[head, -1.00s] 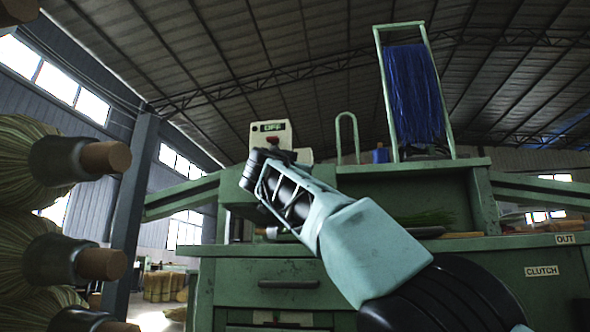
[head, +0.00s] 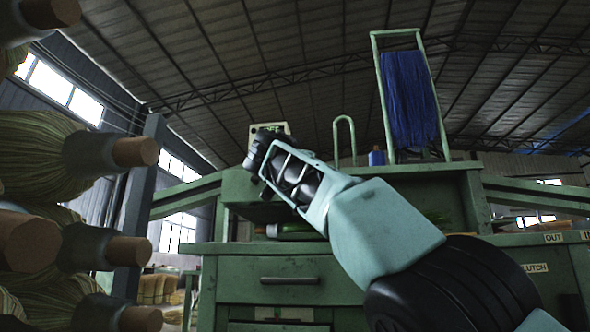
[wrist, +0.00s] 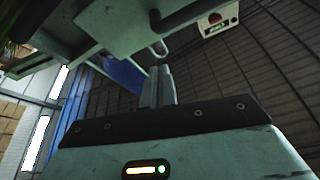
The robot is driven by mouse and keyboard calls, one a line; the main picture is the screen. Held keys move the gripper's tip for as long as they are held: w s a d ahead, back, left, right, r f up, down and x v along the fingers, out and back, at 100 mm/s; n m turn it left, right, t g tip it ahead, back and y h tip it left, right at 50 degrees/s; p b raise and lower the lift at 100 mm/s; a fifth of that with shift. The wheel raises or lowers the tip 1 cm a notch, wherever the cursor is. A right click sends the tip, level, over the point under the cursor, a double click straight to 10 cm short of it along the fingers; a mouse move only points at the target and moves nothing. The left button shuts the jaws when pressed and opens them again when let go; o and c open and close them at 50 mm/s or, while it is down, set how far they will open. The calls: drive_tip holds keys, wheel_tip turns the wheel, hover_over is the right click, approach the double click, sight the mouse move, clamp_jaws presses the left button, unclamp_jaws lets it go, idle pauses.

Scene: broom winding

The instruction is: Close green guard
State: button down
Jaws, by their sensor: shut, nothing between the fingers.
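The green machine (head: 340,262) fills the middle and right of the head view. Which of its parts is the guard I cannot tell for sure; a green housing (head: 236,192) stands at its left end, partly behind my arm. In the wrist view a pale green panel edge (wrist: 120,32) with a small bent handle (wrist: 159,50) lies just beyond my fingers. My gripper (head: 256,152) is up by the OFF control box (head: 268,129) in the head view. Its fingers (wrist: 160,75) are shut and empty in the wrist view, near the handle; contact cannot be told.
Several brooms with wooden ends (head: 135,152) stick out close on the left. A tall frame with blue bristles (head: 408,98) and a green hoop (head: 344,138) stand on the machine top. The control box shows in the wrist view too (wrist: 216,20).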

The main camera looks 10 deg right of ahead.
drive_tip(key=s+a+f+b, duration=0.2)
drive_tip(key=s+f+b, duration=0.2)
drive_tip(key=s+b, duration=0.1)
drive_tip(key=shift+f, duration=0.15)
idle(0.3)
